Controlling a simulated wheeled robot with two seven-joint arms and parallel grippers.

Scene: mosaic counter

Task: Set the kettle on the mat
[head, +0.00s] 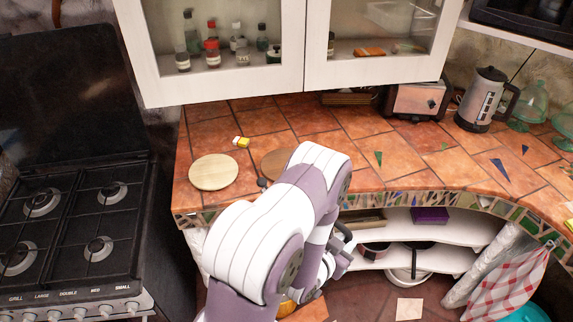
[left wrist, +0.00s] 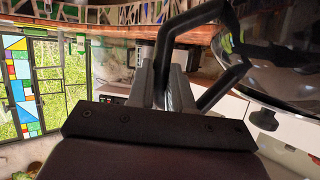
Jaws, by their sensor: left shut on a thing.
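A shiny metal kettle (left wrist: 285,75) with a black handle (left wrist: 165,50) and a dark lid knob (left wrist: 262,119) fills the right of the left wrist view. My left gripper (left wrist: 167,88) is shut on its handle. In the head view my left arm hides most or all of this kettle. A flat brown round mat (head: 274,164) lies on the tiled counter, partly hidden behind my arm. A paler round wooden board (head: 213,172) lies to its left. My right gripper is in neither view.
A yellow-and-white small item (head: 241,142) lies behind the boards. A toaster (head: 417,98) and an electric kettle (head: 486,100) stand at the back right. A gas stove (head: 75,230) is at the left. The counter's middle right has free room, with a few coloured shards.

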